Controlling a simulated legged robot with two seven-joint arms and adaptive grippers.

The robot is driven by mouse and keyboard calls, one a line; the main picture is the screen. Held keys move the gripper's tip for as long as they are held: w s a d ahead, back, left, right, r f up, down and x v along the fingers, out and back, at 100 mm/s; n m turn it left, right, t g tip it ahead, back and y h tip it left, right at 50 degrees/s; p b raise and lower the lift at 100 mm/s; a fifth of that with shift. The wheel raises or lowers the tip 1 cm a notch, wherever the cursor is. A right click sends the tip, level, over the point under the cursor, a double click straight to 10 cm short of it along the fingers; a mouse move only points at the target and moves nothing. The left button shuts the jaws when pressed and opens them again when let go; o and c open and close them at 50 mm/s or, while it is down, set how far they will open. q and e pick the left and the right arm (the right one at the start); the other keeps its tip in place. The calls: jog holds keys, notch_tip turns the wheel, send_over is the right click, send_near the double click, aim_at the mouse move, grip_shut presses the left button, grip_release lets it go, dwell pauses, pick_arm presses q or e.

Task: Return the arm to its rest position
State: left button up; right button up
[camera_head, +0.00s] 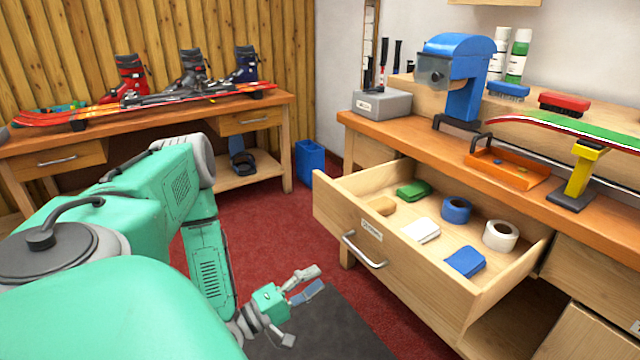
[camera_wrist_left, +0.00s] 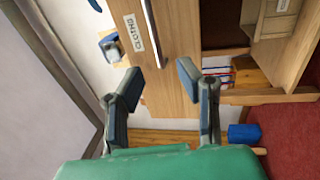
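My left arm, green with grey joints, comes in from the left of the head view. It reaches down to my left gripper (camera_head: 303,311), which hangs low over the floor in front of the open drawer. The left wrist view also shows this gripper (camera_wrist_left: 157,81), with its two fingers wide apart and nothing between them. The drawer front (camera_wrist_left: 170,105) is behind the fingers, seen sideways, with a label reading CLOTHS. In the head view the gripper is apart from the drawer (camera_head: 405,275). My right gripper is in neither view.
The open drawer holds folded cloths and tape rolls, including a blue roll (camera_head: 456,209) and a white roll (camera_head: 500,236). A bench (camera_head: 425,133) with a blue machine (camera_head: 462,80) stands behind it. A table with ski boots is at back left. Red carpet (camera_head: 262,220) between is clear.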

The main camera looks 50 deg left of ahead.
pick_arm(q)
jog(key=shift+w+d, duration=0.1)
dwell(0.4)
jog(key=d+f+m+g+h+p, duration=0.2)
jog(key=d+f+m+g, duration=0.25)
jog(key=d, duration=0.45)
jog(key=d+f+m+g+h+p, duration=0.25)
jog(key=d+m+g, duration=0.3)
jog(key=d, duration=0.35)
jog(key=s+a+r+m+g+y+p, duration=0.1)
jog(key=s+m+g+y, duration=0.5)
jog(key=s, duration=0.8)
jog(key=m+g+p, duration=0.1)
jog(key=g, duration=0.2)
jog(key=shift+a+r+m+g, duration=0.15)
jog(key=shift+r+m+g, duration=0.15)
jog(key=shift+m, duration=0.1)
jog(key=shift+s, duration=0.1)
